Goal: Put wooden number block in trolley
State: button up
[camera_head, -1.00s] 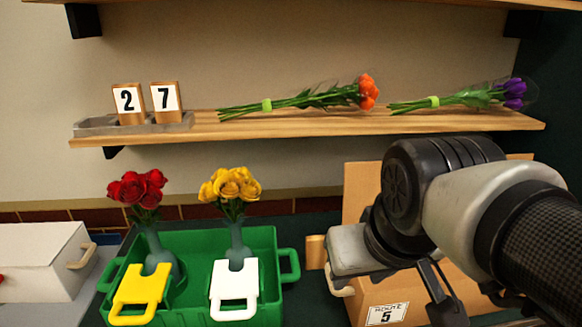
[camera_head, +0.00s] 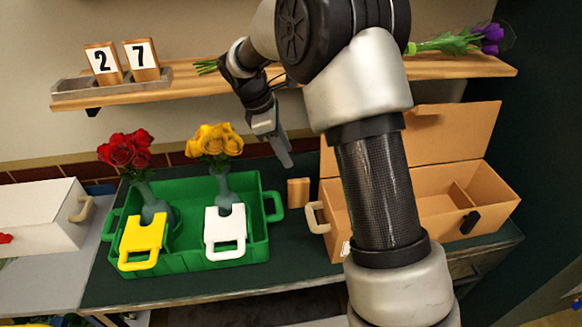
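A plain wooden block (camera_head: 298,192) stands on the dark green table between the green crate and the cardboard box; no number shows on its visible face. Two wooden number blocks, "2" (camera_head: 104,62) and "7" (camera_head: 142,58), stand in a grey tray (camera_head: 80,88) on the wall shelf. My gripper (camera_head: 286,160) hangs pointing down, in the picture just above and left of the plain block, apart from it. Its fingers are seen edge-on, so their opening is unclear; nothing shows in them. I cannot make out a trolley for certain.
A green crate (camera_head: 190,262) holds red and yellow flowers in vases with yellow and white handled tags. An open cardboard box (camera_head: 478,212) stands right, partly behind my arm. A white box (camera_head: 38,215) is on a grey surface at left. Purple flowers (camera_head: 488,38) lie on the shelf.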

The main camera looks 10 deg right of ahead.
aim_at(298, 180)
jog(key=shift+n+h, duration=0.3)
jog(key=shift+n, duration=0.5)
jog(key=f, duration=0.3)
jog(key=w+d+f, duration=0.1)
jog(key=f, duration=0.2)
jog(key=w+f, duration=0.1)
jog(key=f, duration=0.2)
jog(key=shift+d+f, duration=0.1)
jog(key=shift+d, duration=0.3)
jog(key=shift+p+x, duration=0.4)
jog(key=shift+x, duration=2.45)
jog(key=shift+s+d, duration=0.15)
grip_shut()
